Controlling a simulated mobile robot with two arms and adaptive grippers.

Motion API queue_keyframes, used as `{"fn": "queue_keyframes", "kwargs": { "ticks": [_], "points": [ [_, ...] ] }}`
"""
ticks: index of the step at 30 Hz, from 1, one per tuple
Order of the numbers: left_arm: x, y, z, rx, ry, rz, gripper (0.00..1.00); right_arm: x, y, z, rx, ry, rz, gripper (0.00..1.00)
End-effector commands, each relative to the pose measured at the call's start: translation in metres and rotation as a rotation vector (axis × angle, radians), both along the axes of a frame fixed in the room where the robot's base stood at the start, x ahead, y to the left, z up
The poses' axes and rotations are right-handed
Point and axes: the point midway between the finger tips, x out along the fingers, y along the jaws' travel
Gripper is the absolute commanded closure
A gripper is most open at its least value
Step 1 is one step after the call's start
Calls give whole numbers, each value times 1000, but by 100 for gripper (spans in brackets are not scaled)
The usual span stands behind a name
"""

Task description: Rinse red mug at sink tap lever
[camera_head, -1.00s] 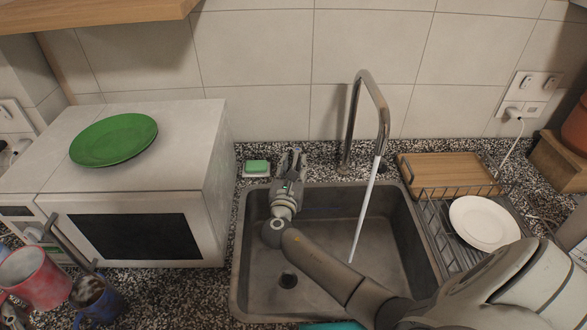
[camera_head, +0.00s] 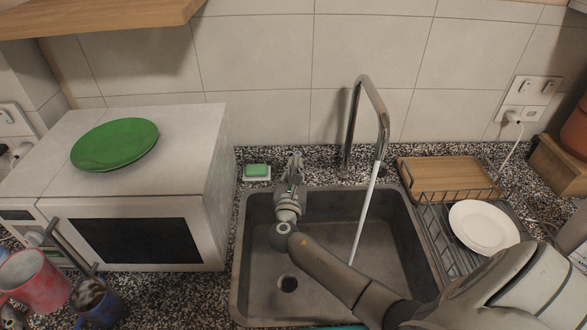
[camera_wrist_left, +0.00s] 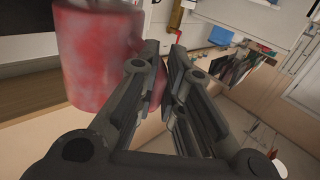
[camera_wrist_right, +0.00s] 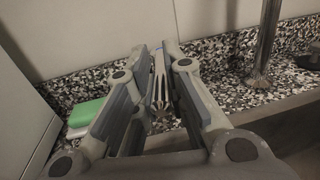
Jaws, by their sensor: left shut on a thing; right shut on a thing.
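The red mug (camera_head: 38,282) is at the lower left of the head view, in front of the microwave. In the left wrist view the red mug (camera_wrist_left: 97,50) is large and close, and my left gripper (camera_wrist_left: 166,62) is shut on its handle side. My right gripper (camera_head: 294,165) is at the back left of the sink (camera_head: 300,255). In the right wrist view my right gripper (camera_wrist_right: 160,60) is shut on a slim metal piece, the tap lever (camera_wrist_right: 158,82), mostly hidden between the fingers. The tall tap (camera_head: 378,105) has a pale water stream (camera_head: 366,205) falling into the sink.
A microwave (camera_head: 135,240) with a green plate (camera_head: 114,145) on top stands left of the sink. Green soap (camera_head: 257,170) lies behind the sink. A blue mug (camera_head: 98,305) is at the lower left. A dish rack (camera_head: 440,215) with a white plate (camera_head: 484,226) stands right.

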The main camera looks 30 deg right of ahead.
Motion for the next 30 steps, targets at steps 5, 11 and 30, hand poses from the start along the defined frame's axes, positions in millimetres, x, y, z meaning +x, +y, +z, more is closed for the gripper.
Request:
{"fn": "queue_keyframes", "kwargs": {
  "ticks": [5,11,30],
  "points": [
    [0,0,13,-1,-5,-1,100,-6,-8,2,-5,3,110,100],
    [0,0,14,-1,-5,-1,100,-7,-10,1,-1,2,166,100],
    [0,0,14,0,-5,-1,100,-7,-9,1,0,2,167,66]
  ]
}}
